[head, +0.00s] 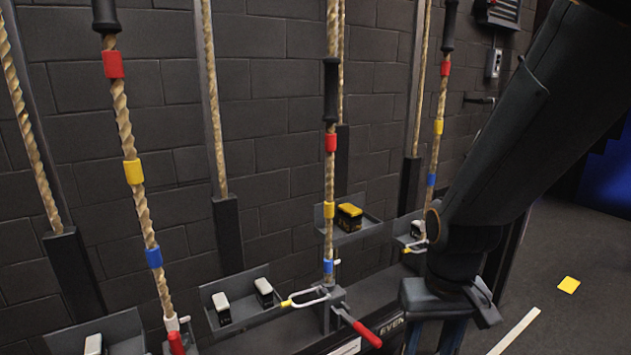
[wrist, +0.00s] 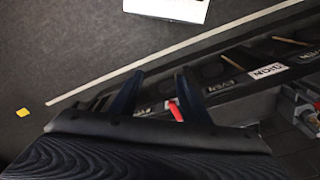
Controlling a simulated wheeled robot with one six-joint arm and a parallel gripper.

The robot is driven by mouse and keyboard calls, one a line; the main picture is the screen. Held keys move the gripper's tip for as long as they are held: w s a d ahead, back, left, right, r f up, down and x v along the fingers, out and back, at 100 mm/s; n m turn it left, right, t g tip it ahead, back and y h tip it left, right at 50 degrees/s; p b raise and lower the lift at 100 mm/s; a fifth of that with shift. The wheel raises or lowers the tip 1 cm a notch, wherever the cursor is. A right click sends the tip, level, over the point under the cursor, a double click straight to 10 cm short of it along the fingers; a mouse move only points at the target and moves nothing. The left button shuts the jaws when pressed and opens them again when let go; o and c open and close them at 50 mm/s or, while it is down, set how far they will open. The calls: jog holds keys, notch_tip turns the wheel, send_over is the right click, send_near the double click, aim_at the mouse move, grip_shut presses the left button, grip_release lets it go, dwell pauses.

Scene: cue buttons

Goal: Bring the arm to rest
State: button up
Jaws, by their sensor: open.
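My arm (head: 530,130) comes down from the top right of the head view, dark and bent at a joint low on the right. My gripper (head: 432,340) points downward at the bottom edge, where its fingertips are cut off. In the wrist view my gripper (wrist: 158,85) shows two dark fingers spread apart with nothing held between them. A red lever handle (wrist: 175,111) shows between the fingers, seemingly beyond them; I cannot tell the distance.
Ropes with red, yellow and blue bands, such as the middle one (head: 331,170), hang along a dark block wall. Trays (head: 345,235) hold small blocks. A red-handled lever (head: 365,333) sticks out left of my gripper. Open floor (head: 560,240) with a yellow square (head: 569,285) lies right.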

notch_tip(320, 180, up, 14)
jog(key=t+p, duration=0.1)
jog(key=p, duration=1.2)
jog(key=shift+s+f+t, duration=0.2)
jog(key=shift+s+t, duration=0.1)
jog(key=shift+s, duration=0.1)
jog(key=shift+a+f, duration=0.1)
jog(key=shift+f, duration=0.05)
